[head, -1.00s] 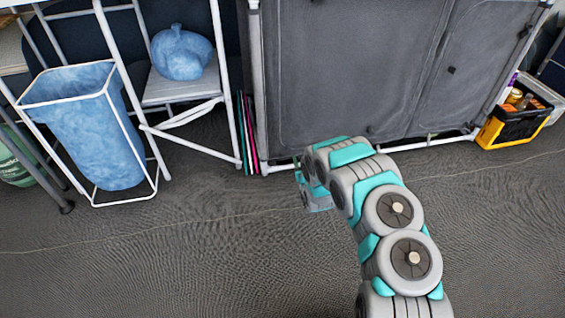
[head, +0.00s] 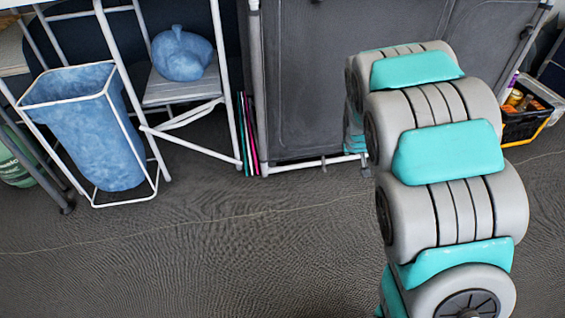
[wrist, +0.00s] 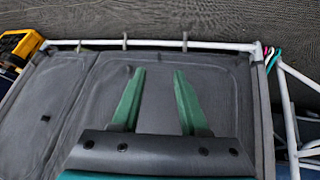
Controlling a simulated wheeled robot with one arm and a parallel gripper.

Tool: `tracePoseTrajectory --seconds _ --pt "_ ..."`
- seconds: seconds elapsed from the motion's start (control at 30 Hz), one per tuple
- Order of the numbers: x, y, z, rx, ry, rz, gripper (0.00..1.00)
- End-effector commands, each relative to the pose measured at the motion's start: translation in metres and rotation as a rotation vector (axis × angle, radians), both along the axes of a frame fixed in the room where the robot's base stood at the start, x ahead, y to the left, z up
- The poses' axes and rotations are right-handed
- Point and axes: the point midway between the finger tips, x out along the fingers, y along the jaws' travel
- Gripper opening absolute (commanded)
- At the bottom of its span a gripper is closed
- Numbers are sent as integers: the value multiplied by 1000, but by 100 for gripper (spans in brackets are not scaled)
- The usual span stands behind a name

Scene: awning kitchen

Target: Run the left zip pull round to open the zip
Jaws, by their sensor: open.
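The grey fabric cabinet (head: 300,90) has a white tube frame and two zipped front panels. In the wrist view, its front (wrist: 215,100) appears upside down, with the bottom bar at the top. My gripper (wrist: 158,72) is open and empty, its two green fingers apart in front of the panel that lies on the right in the wrist view. A small dark tab (wrist: 45,118) sits on the other panel. I cannot clearly make out the left zip pull; a faint small mark shows near one fingertip. In the head view my arm hides the gripper and much of the panels.
A black and yellow tool box (head: 525,110) stands on the floor at the right. A blue bin (head: 85,130) in a white frame and a chair holding a blue bag (head: 182,52) stand at the left. The floor (head: 220,250) in front is clear.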

Motion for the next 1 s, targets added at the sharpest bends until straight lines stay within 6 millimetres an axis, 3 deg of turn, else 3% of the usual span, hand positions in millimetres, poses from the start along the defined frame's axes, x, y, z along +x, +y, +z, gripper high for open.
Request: tracePoseTrajectory --seconds 0.13,0.5,0.7,1.0 --pt "-51 -5 32 20 92 -40 44" --pt "-197 0 80 87 349 -97 44" --pt "-247 6 92 108 432 -98 44" --pt "-297 16 103 132 515 -84 44"
